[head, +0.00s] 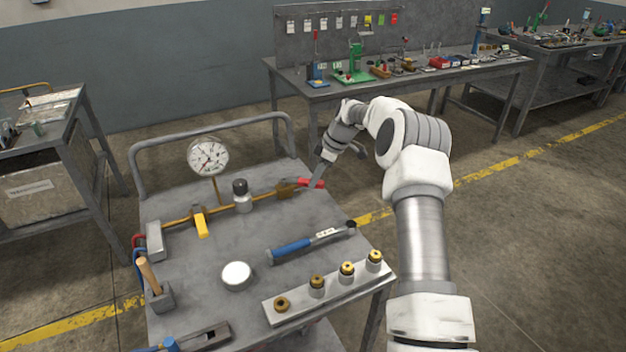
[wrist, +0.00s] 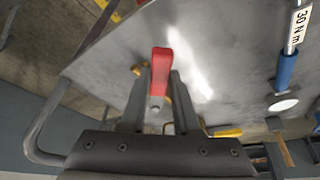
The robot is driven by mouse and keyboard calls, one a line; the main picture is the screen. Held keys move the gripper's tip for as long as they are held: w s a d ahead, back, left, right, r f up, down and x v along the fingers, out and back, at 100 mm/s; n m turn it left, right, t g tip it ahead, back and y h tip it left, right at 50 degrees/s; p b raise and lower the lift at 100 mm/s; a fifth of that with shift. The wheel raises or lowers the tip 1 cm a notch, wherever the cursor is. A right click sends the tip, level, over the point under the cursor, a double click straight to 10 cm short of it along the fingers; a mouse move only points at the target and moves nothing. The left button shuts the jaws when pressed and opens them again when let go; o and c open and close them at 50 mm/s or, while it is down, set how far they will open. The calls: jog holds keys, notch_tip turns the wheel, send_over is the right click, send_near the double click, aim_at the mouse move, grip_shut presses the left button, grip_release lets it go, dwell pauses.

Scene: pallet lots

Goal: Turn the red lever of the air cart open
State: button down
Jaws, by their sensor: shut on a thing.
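The red lever (head: 311,183) sits at the right end of the brass pipe on the air cart (head: 215,255). In the head view it points right, roughly in line with the pipe. In the wrist view the red lever (wrist: 161,72) stands between my two fingers, and its far end hides part of the brass valve. My gripper (head: 319,178) is shut on the lever, coming from the back right. In the wrist view my gripper (wrist: 160,85) has a finger on each side of it. The brass valve body (head: 287,188) is just left of the lever.
A yellow lever (head: 201,222), a dark-topped fitting (head: 241,195) and a gauge (head: 208,156) are along the pipe. A blue-handled torque wrench (head: 310,242), a white disc (head: 236,275) and a block with several brass fittings (head: 325,288) lie nearer. A grey rail (head: 215,128) rises behind.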

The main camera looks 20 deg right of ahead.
jog(key=shift+w+d+n+g+p, duration=0.25)
jog(key=shift+w+n+p, duration=0.3)
jog(key=shift+n, duration=0.2)
jog(key=shift+w+d+n+g+p, duration=0.15)
jog(key=shift+w+n+g+p, duration=0.2)
jog(key=shift+w+n, duration=0.35)
jog(key=shift+n, duration=0.25)
jog(key=c, duration=0.6)
grip_release()
jog(key=shift+c, duration=0.2)
jog(key=p+v, duration=1.2)
jog(key=v, duration=0.5)
jog(key=shift+d, duration=0.35)
